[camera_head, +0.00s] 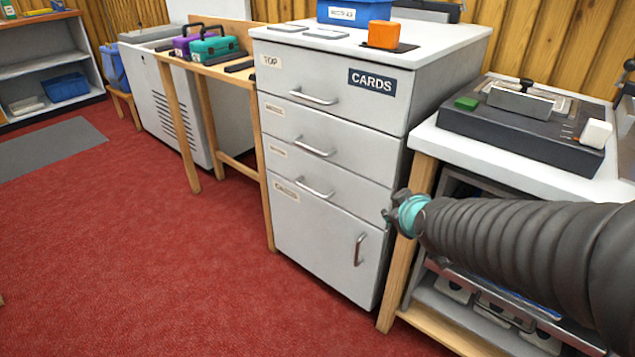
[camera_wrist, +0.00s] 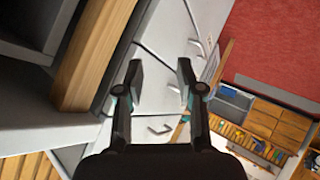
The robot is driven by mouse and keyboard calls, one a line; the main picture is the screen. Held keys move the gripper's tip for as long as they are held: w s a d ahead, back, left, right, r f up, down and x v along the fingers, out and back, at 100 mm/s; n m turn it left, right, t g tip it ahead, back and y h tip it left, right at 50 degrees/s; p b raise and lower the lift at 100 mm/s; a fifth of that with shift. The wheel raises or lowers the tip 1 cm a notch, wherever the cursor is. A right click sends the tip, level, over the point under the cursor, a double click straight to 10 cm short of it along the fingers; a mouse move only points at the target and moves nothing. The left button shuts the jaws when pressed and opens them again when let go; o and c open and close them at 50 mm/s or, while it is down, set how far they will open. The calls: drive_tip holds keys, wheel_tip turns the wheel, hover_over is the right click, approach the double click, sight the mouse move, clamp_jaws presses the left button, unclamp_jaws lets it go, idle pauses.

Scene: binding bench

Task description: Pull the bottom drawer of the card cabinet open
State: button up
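The grey card cabinet (camera_head: 330,240) stands mid-picture in the head view with a CARDS sign. Three drawers with horizontal bar handles are stacked above a door with a vertical handle (camera_head: 360,250). The bottom drawer (camera_head: 345,185) is the lowest of the three, and its handle (camera_head: 315,188) is bare. All drawers look shut. My gripper (camera_head: 388,213) is at the cabinet's right front edge, apart from the drawer handles. In the wrist view my gripper (camera_wrist: 160,70) is open and empty, with the tilted cabinet front (camera_wrist: 165,50) beyond its fingers.
A wooden-framed bench (camera_head: 400,270) with a dark machine (camera_head: 520,120) stands right of the cabinet, close to my arm. A wooden table (camera_head: 180,110) with toolboxes stands to the left. The red carpet (camera_head: 150,260) before the cabinet is clear.

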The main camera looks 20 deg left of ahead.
drive_tip(key=w+a+f+n+t+y, duration=0.1)
drive_tip(key=w+a+f+n, duration=0.2)
drive_tip(key=a, duration=0.3)
drive_tip(key=w+a+f+n+t+y, duration=0.1)
drive_tip(key=w+a+f+n, duration=0.25)
drive_tip(key=a, duration=0.25)
drive_tip(key=n+t, duration=0.3)
drive_tip(key=n, duration=0.1)
approach(308, 191)
drive_tip(key=shift+y, duration=0.3)
drive_tip(key=x, duration=1)
drive_tip(key=shift+w+f+p, duration=0.15)
drive_tip(key=shift+w+p, duration=0.25)
drive_tip(key=shift+c, duration=0.2)
clamp_jaws()
